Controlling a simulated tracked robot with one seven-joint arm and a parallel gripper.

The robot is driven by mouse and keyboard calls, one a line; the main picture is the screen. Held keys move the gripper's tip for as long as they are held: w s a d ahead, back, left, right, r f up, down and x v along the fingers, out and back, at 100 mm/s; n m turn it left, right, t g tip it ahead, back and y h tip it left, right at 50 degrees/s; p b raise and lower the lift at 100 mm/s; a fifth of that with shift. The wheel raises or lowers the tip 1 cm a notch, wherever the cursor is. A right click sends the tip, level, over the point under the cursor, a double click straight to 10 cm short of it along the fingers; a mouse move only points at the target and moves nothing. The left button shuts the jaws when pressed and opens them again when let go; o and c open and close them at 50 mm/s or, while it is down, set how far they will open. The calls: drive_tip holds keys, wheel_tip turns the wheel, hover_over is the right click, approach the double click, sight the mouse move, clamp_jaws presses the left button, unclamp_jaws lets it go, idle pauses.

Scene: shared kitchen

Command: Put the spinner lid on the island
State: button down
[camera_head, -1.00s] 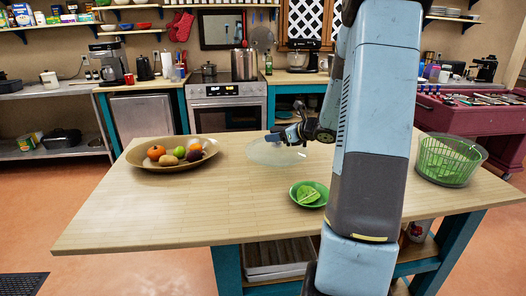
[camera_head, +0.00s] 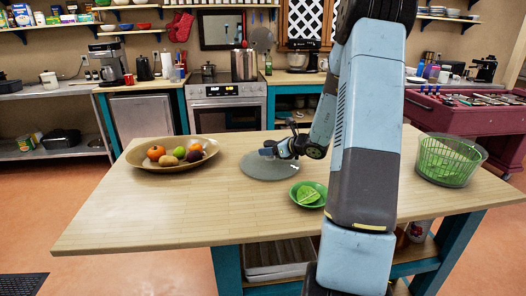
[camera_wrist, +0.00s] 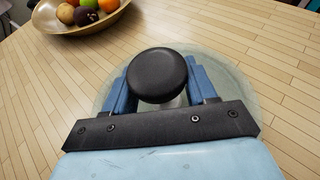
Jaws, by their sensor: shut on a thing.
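The spinner lid (camera_head: 268,172) is a round, translucent grey-green disc with a black knob (camera_wrist: 157,75) on top. In the head view it lies level at the island (camera_head: 150,215) top, between the fruit bowl and the green bowl; whether it touches the wood I cannot tell. My gripper (camera_head: 279,151) is above the lid. In the wrist view my gripper (camera_wrist: 158,95) has its blue fingers on both sides below the knob, shut on the lid's knob. The finger contact is partly hidden under the knob.
A fruit bowl (camera_head: 140,160) stands left of the lid. A small green bowl (camera_head: 300,202) with leaves is close at its lower right. The green spinner basket (camera_head: 447,160) stands at the island's right end. The front left of the island is clear.

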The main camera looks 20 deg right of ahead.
drive_tip(key=shift+f, duration=0.15)
drive_tip(key=shift+c, duration=1.6)
unclamp_jaws()
